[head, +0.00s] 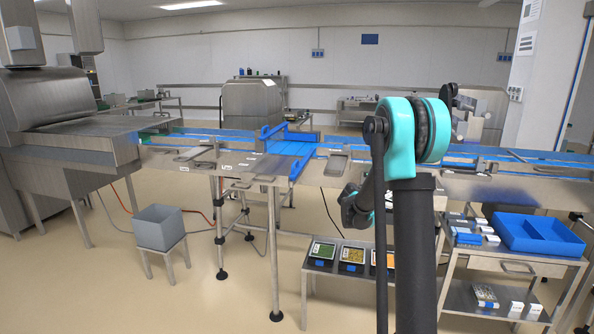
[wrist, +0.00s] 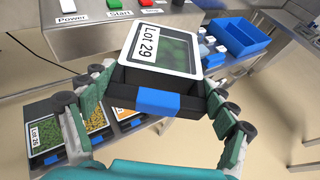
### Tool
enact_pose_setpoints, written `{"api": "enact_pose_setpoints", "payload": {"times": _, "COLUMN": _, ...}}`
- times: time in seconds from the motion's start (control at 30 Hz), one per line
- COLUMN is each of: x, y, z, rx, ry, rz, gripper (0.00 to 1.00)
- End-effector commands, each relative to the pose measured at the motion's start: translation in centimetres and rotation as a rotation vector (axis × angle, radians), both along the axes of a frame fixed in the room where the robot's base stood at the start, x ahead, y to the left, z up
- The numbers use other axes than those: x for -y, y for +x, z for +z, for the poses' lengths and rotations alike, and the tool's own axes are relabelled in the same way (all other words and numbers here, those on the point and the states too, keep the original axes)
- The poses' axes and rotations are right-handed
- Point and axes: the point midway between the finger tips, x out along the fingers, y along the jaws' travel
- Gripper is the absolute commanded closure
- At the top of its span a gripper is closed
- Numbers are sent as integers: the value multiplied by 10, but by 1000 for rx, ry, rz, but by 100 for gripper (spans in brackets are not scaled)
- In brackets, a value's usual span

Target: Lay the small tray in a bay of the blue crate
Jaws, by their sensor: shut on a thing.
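The small tray (wrist: 150,78) is black with a blue front tab and a clear top labelled "Lot 29" over green contents. It fills the middle of the wrist view. My gripper (wrist: 160,92) has one finger on each side of it and is shut on it. The blue crate (wrist: 246,50) is beyond the tray at upper right in the wrist view, apart from it. In the head view the crate (head: 542,247) sits on the steel cart at right, with a divider between its bays. My arm hides my gripper and the held tray in the head view.
Small white and blue boxes (head: 472,238) stand left of the crate on the cart (head: 510,262). Filled trays (head: 322,252) lie on a low bench. A panel with Power and Start buttons (wrist: 67,6) is close behind the held tray. A grey bin (head: 160,228) stands at left.

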Motion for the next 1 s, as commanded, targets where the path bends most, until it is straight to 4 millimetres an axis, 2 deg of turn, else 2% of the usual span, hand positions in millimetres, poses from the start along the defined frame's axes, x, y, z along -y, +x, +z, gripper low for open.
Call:
{"api": "enact_pose_setpoints", "payload": {"times": 0.03, "x": -26, "y": -9, "z": -9, "rx": 0, "ry": 0, "rz": 84, "gripper": 47}}
{"api": "enact_pose_setpoints", "payload": {"times": 0.2, "x": -98, "y": -42, "z": -26, "rx": 2, "ry": 0, "rz": 341, "gripper": 47}}
{"api": "enact_pose_setpoints", "payload": {"times": 0.3, "x": -128, "y": -61, "z": -30, "rx": 1, "ry": 1, "rz": 449, "gripper": 47}}
{"api": "enact_pose_setpoints", "payload": {"times": 0.4, "x": -147, "y": -75, "z": -32, "rx": 1, "ry": 0, "rz": 520, "gripper": 47}}
{"api": "enact_pose_setpoints", "payload": {"times": 0.6, "x": -161, "y": -86, "z": -32, "rx": 0, "ry": 0, "rz": 574, "gripper": 47}}
{"api": "enact_pose_setpoints", "payload": {"times": 1.0, "x": -161, "y": -86, "z": -32, "rx": -1, "ry": 0, "rz": 573, "gripper": 47}}
